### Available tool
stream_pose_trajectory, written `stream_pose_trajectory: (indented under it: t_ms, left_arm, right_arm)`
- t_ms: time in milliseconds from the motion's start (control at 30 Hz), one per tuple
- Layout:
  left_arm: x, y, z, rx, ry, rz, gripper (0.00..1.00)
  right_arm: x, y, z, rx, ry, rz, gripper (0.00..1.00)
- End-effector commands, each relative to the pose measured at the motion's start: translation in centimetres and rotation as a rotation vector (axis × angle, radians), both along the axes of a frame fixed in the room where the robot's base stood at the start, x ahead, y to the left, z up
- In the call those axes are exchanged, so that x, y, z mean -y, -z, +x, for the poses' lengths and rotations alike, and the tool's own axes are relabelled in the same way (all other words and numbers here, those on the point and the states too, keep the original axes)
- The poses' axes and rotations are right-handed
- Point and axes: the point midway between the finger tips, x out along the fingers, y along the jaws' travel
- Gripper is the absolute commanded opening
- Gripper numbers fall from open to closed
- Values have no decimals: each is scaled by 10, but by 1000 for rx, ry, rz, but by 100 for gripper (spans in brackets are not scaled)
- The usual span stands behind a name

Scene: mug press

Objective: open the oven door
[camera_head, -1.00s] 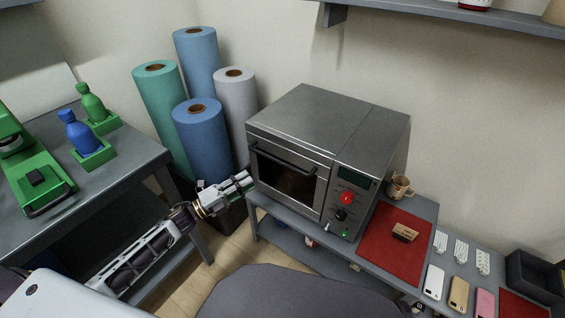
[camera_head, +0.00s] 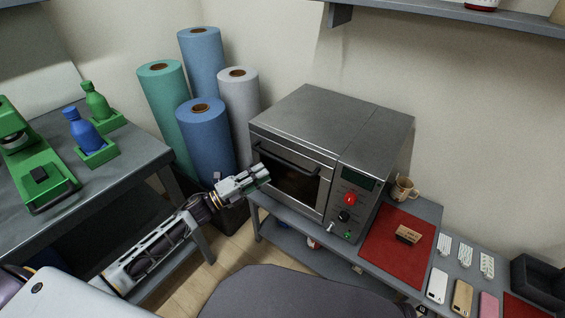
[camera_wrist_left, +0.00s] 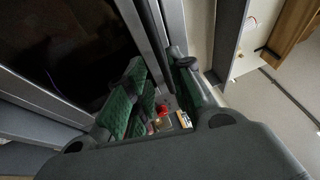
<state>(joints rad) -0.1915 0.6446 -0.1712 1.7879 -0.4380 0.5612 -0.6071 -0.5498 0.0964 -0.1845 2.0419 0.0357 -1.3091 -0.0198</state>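The grey oven (camera_head: 335,125) stands on a narrow grey table, its front facing down-left. Its door (camera_head: 288,185) has a dark window and looks closed. The dark bar handle (camera_head: 286,157) runs along the door's top. My left gripper (camera_head: 264,172) is in front of the door's left part, just below the handle's left end. In the left wrist view its green-padded fingers (camera_wrist_left: 160,95) are apart, with dark glass (camera_wrist_left: 60,50) to the left and grey metal strips beyond. I see nothing gripped; contact with the door cannot be told. My right gripper is not in view.
Fabric-like rolls (camera_head: 205,140) stand behind my left arm. A grey table (camera_head: 90,190) with a green machine and bottles is at left. Right of the oven are a mug (camera_head: 403,188), a red mat (camera_head: 385,250) and phones (camera_head: 437,284). A shelf (camera_head: 450,15) hangs above.

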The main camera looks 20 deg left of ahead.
Motion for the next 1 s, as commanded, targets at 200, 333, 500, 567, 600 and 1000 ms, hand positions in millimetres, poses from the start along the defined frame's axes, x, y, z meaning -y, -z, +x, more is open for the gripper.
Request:
stream_pose_trajectory:
  t_ms: [200, 333, 500, 567, 600, 1000]
  left_arm:
    - [12, -3, 14, 0, 0, -1, 23]
    - [19, -6, 21, 2, 1, -1, 23]
    - [28, -8, 31, 1, 0, -1, 23]
    - [32, -9, 34, 2, 1, -1, 23]
    - [34, -10, 37, 2, 1, -1, 23]
    - [54, -15, 58, 0, 0, -1, 23]
  right_arm:
    - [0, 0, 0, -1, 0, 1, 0]
    - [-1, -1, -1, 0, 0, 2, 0]
    - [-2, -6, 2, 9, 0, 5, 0]
    - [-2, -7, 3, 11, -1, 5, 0]
    - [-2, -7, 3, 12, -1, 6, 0]
    - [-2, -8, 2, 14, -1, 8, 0]
